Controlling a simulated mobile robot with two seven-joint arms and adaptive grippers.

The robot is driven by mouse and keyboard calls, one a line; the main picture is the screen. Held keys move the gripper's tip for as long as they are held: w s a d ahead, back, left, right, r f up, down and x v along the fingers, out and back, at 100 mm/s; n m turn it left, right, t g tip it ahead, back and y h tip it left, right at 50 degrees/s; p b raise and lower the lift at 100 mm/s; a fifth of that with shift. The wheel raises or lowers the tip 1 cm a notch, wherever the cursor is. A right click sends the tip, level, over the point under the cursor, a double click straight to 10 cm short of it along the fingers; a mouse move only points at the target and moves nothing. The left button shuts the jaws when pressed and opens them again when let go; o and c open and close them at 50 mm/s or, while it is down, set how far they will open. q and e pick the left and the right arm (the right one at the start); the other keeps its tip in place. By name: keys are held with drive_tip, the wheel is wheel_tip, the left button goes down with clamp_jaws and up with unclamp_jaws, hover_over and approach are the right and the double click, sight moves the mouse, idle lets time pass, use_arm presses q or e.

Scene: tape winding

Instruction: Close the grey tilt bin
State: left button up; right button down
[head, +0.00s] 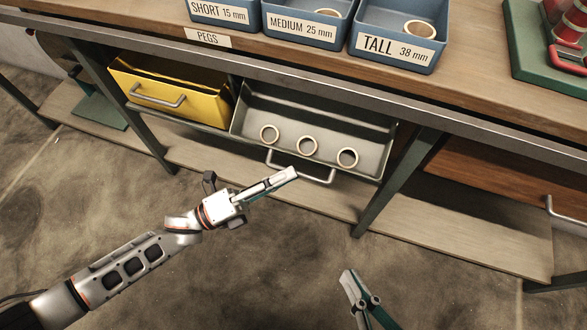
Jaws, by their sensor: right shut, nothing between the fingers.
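The grey tilt bin (258,112) hangs tilted open under the workbench, its inside showing. Three pale rings lie along its lower front: a left ring (261,134), a middle ring (299,146) and a right ring (339,158). Its bar handle (318,181) is on the front below them. My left gripper (294,173) has its fingertips close to the handle, overlapping it in the picture; I cannot tell if they touch or whether the fingers are apart. My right gripper (347,274) is shut and empty, low in front of the bin, apart from it.
A yellow tilt bin (190,108) is to the left, and a brown drawer front (490,184) to the right. Bench legs (398,182) flank the bins. Blue peg trays (365,45) stand on the bench top. A low wooden shelf (470,240) runs below; the floor in front is clear.

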use_arm(q)
drive_tip(key=shift+x, duration=1.3)
clamp_jaws()
drive_tip(key=shift+r, duration=0.1)
